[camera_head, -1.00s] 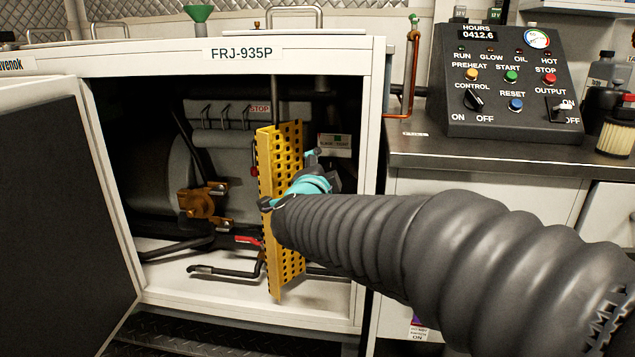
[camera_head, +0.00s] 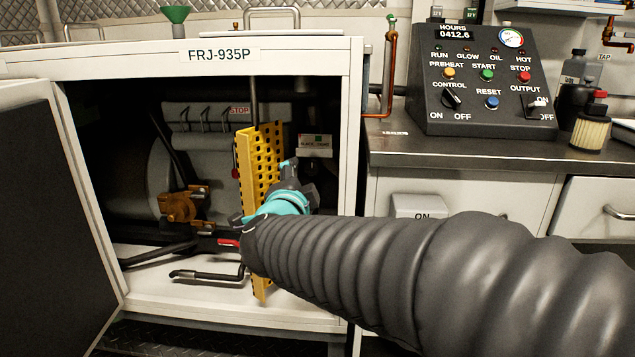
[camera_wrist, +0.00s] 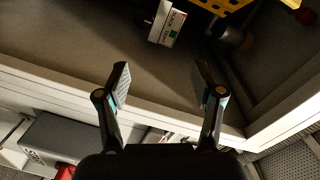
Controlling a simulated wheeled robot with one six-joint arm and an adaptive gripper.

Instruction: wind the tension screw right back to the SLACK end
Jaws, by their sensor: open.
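A small white label plate (camera_head: 315,149) with a green mark is on the inner right of the open cabinet, behind the yellow perforated guard (camera_head: 262,165). Its lettering is too small to read surely. The plate also shows at the top of the wrist view (camera_wrist: 167,25), with a small dark part at its left edge. I cannot make out the tension screw surely. My gripper (camera_head: 290,172) is at the cabinet opening, in front of the guard in the head view. In the wrist view my gripper (camera_wrist: 160,85) is open, with nothing between its fingers, and the plate lies beyond the fingertips.
The white cabinet frame (camera_head: 350,200) borders the opening on the right. The open door (camera_head: 60,210) stands at left. A brown bracket (camera_head: 183,207) and a black crank-shaped rod (camera_head: 208,274) are inside. A control panel (camera_head: 480,85) sits on the right-hand counter.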

